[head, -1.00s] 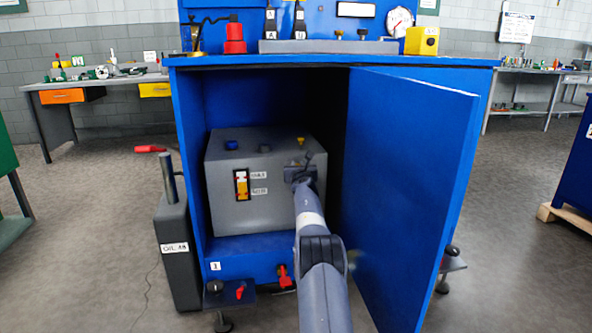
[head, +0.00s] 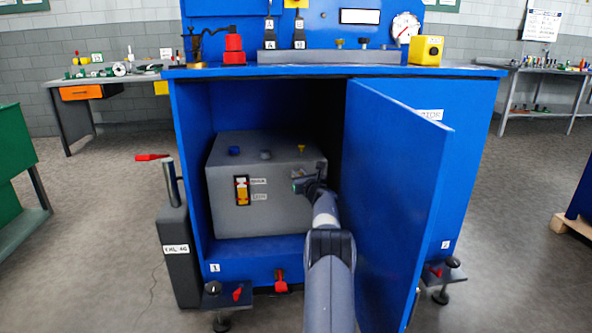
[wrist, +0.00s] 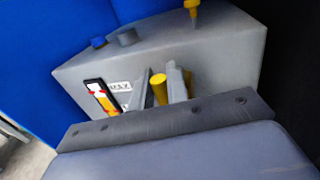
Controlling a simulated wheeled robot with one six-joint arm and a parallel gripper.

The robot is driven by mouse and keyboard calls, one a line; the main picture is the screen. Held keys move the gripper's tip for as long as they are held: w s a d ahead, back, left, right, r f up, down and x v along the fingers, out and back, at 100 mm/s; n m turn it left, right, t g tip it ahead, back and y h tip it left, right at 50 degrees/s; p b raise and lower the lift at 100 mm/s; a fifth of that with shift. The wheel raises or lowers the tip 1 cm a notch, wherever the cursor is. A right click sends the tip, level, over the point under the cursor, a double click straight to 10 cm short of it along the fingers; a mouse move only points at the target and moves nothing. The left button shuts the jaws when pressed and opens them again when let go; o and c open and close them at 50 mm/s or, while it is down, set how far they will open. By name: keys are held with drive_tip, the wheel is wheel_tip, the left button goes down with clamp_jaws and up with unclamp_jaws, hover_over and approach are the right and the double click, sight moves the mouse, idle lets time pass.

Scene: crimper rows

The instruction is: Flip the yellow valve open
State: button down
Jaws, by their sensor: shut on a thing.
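The yellow valve handle (wrist: 159,89) is a short yellow cylinder seen between the two fingers of my gripper (wrist: 163,86) in the wrist view. The fingers are shut on it, at the front of a grey tank (wrist: 215,65). In the head view my gripper (head: 307,182) is at the right part of the front of the grey tank (head: 270,212), inside the blue cabinet. The gripper and wrist hide the handle there, so its exact angle cannot be told.
A small yellow fitting (head: 301,148) stands on the tank top, beside blue and grey caps. A level gauge (head: 242,190) is on the tank's left front. The open blue door (head: 395,200) stands close to the right of my arm. The cabinet (head: 250,250) encloses the tank.

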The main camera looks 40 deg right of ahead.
drive_tip(key=shift+s+d+f+y+p, duration=0.1)
drive_tip(key=shift+f+y+p, duration=0.2)
drive_tip(key=shift+f, duration=0.05)
idle(0.3)
drive_tip(key=c, duration=1.6)
unclamp_jaws()
drive_tip(key=shift+s+r, duration=0.1)
drive_tip(key=shift+o, duration=0.8)
drive_tip(key=shift+r, duration=0.15)
drive_tip(key=v, duration=1)
drive_tip(key=shift+s+b, duration=0.35)
drive_tip(key=shift+p+x, duration=0.35)
drive_tip(key=shift+x, duration=5.05)
